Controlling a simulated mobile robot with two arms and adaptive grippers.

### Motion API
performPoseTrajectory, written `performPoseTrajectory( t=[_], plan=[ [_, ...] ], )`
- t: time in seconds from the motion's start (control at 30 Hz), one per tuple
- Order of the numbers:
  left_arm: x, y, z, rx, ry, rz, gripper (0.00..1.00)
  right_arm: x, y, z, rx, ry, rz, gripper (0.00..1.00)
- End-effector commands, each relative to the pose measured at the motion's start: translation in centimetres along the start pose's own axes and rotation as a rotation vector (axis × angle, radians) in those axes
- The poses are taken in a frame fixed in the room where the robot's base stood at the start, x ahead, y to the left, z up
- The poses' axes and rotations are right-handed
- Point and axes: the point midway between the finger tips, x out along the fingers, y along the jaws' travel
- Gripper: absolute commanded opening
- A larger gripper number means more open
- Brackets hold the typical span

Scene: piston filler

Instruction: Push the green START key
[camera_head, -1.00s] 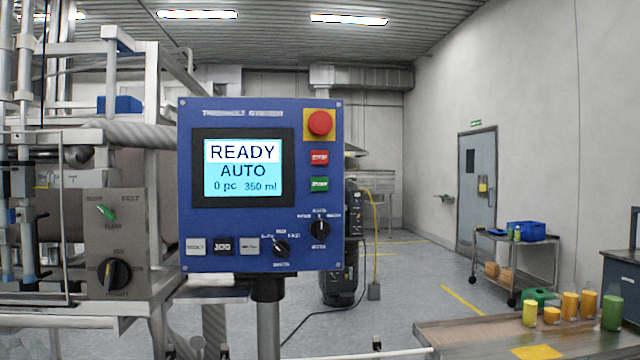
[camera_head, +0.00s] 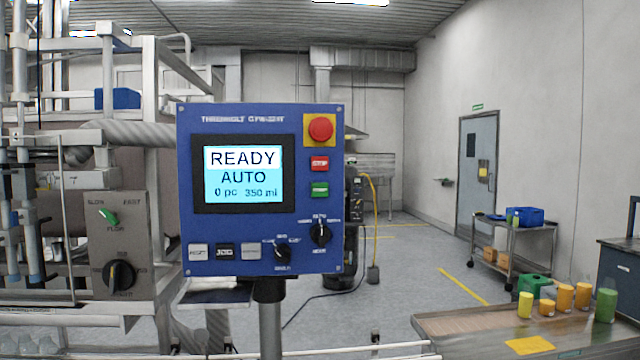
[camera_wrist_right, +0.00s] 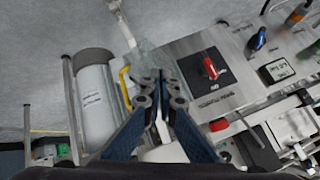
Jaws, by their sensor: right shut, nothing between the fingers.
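The green START key (camera_head: 320,190) is on the right side of the blue control panel (camera_head: 190,235), just below a red key (camera_head: 319,163). The panel's screen (camera_head: 243,174) reads READY, AUTO, 0 pc, 350 ml. No gripper is in front of the panel in the head view. My right gripper (camera_wrist_right: 160,80) shows only in the right wrist view; it is shut and empty, above machine parts and grey floor. The START key cannot be made out in that view. My left gripper is in neither view.
A red emergency knob (camera_head: 321,129) sits at the panel's top right. Rotary knobs (camera_head: 320,233) and several small keys line its lower part. A table (camera_head: 450,328) with several bottles stands at lower right. In the wrist view, a red switch (camera_wrist_right: 210,67) sits on a metal plate.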

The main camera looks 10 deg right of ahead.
Motion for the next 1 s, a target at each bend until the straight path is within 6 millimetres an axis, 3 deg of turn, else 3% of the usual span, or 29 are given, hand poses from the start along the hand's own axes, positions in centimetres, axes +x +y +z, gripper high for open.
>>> performPoseTrajectory(
  t=[0.03, 0.1, 0.47, 0.77, 1.0],
  plan=[
    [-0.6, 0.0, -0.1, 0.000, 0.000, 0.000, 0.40, -0.3, -1.4, -2.7, 0.024, 0.033, -0.024, 0.00],
    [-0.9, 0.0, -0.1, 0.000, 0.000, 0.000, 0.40, -0.7, -3.1, -5.8, 0.060, 0.072, -0.056, 0.00],
    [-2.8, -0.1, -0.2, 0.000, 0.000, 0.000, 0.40, -4.6, -12.2, -20.8, 0.244, 0.249, -0.254, 0.00],
    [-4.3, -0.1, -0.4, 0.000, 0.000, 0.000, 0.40, -10.7, -19.8, -32.2, 0.383, 0.361, -0.453, 0.00],
    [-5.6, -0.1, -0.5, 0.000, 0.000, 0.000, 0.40, -17.2, -25.7, -40.3, 0.482, 0.422, -0.632, 0.00]
  ],
)
